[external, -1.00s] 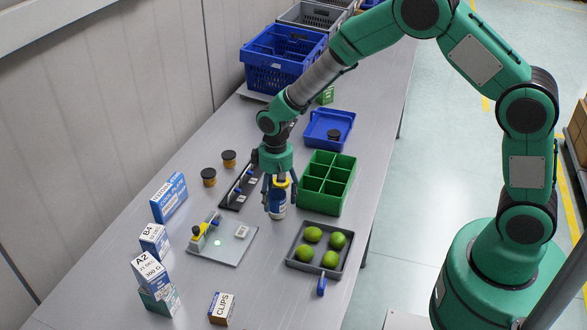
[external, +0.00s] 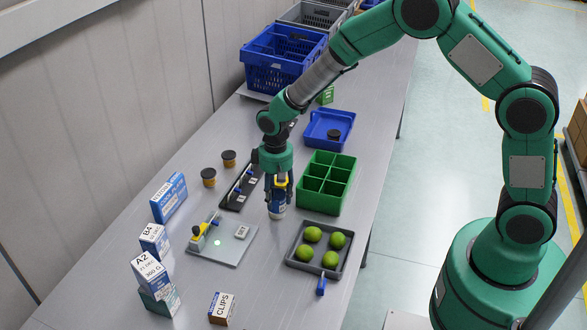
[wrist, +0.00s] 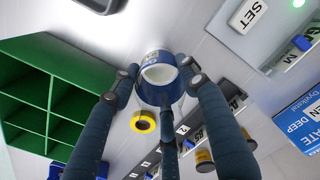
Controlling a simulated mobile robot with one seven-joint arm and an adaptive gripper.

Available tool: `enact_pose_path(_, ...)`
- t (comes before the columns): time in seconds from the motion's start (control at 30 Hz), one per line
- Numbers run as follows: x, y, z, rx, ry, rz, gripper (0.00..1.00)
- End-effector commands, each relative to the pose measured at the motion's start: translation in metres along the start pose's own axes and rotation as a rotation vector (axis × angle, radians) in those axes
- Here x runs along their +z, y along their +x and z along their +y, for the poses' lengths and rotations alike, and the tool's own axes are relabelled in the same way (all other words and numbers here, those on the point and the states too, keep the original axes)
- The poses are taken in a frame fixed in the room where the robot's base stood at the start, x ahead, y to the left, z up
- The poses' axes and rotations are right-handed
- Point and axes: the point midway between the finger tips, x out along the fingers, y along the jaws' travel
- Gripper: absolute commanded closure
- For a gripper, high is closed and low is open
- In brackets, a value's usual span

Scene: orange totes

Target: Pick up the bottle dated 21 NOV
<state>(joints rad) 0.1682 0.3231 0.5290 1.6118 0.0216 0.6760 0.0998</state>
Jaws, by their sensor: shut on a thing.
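A blue and white bottle (external: 276,210) stands upright on the grey table, between the black rack and the green divided box. It also shows between the fingers in the wrist view (wrist: 158,92), with a round white top inside a blue rim. My gripper (external: 278,192) points down and is shut on this bottle. Its dark fingers surround the bottle in the wrist view (wrist: 160,88) and hide part of it in the external view. No date is readable on the bottle. A yellow ring (wrist: 143,122) shows close beside the bottle; I cannot tell what it belongs to.
The green divided box (external: 327,180) is close on the right. A grey tray of limes (external: 293,262) lies in front, and a scale plate (external: 232,249) at front left. A black rack (external: 238,199) is just left. A blue tray (external: 318,139) lies behind.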

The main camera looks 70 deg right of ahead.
Motion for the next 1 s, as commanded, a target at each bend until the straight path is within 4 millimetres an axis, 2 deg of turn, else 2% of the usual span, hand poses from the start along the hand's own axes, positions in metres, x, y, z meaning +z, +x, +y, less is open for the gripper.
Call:
enact_pose_path(0.47,0.0,-0.007,0.0,0.0,0.0,0.001,0.83)
enact_pose_path(1.0,-0.001,-0.041,-0.001,0.0,0.0,0.001,0.83)
